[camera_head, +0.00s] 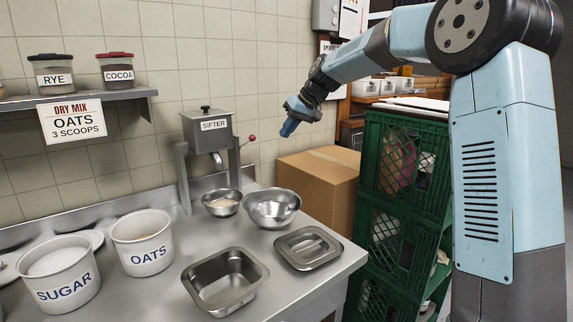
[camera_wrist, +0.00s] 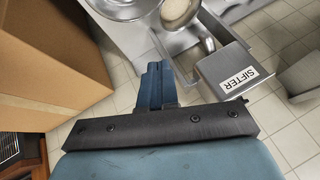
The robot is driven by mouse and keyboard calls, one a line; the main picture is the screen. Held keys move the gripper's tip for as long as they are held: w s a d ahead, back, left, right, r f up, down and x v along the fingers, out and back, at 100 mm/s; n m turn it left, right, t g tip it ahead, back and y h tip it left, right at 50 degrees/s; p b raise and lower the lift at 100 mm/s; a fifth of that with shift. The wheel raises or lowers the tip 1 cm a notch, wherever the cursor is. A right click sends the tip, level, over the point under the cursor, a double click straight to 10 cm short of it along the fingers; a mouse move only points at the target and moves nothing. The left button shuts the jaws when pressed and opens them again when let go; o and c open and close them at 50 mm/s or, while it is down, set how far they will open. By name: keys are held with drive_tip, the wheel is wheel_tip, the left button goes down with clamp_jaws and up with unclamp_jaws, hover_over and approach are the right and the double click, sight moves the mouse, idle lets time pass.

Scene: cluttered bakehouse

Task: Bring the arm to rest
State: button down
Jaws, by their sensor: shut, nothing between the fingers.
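My gripper (camera_head: 289,128) is raised in the air above the cardboard box, to the right of the sifter. It points down and its blue fingers are shut together with nothing between them. The shut fingers also show in the wrist view (camera_wrist: 153,82). My arm is bent at the elbow at the upper right of the head view and reaches left. The gripper touches nothing that I can see.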

drive_tip(key=s+d+r+m+t+h, duration=0.1)
drive_tip(key=s+d+h, duration=0.1)
drive_tip(key=s+d, duration=0.5)
drive_tip(key=s+d+m+h, duration=0.1)
drive_tip(key=s+d, duration=0.1)
drive_tip(key=s, duration=0.8)
drive_tip(key=s+d+r+m+t+h, duration=0.1)
drive_tip(key=s+d+h, duration=0.1)
drive_tip(key=s+d, duration=0.5)
drive_tip(key=s+d+f+m, duration=0.1)
drive_tip(key=s+d+f, duration=0.2)
drive_tip(key=s, duration=0.6)
drive_tip(key=s+d+f+m+h, duration=0.1)
drive_tip(key=s+d+f, duration=0.3)
drive_tip(key=s, duration=0.6)
drive_tip(key=shift+s+t, duration=0.3)
drive_tip(key=shift+t, duration=0.1)
